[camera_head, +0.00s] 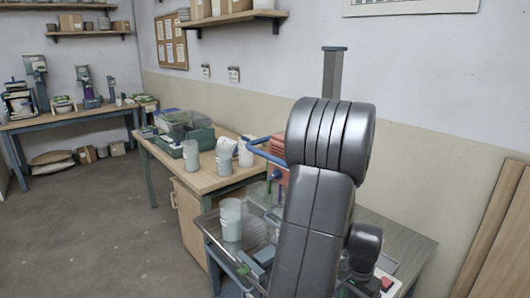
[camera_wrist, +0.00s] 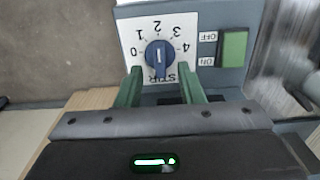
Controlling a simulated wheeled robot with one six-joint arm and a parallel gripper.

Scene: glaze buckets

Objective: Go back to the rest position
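My gripper (camera_wrist: 160,78) shows in the wrist view with its two green fingers apart and nothing between their pads. It faces a white dial panel (camera_wrist: 133,28) marked 0 to 4 and STIR, upside down in this view. A blue knob (camera_wrist: 160,55) with a white line sits just beyond and between the fingertips, with a gap on each side. A green ON/OFF switch (camera_wrist: 234,47) is right of the dial. In the head view my arm fills the middle right and hides the gripper and the dial.
A pale bucket (camera_head: 231,220) stands on the near bench, left of my arm. A red machine (camera_head: 278,165) with a blue handle is behind it. The wooden table (camera_head: 205,178) holds white containers and a green crate (camera_head: 198,137). The floor (camera_head: 95,225) at left is open.

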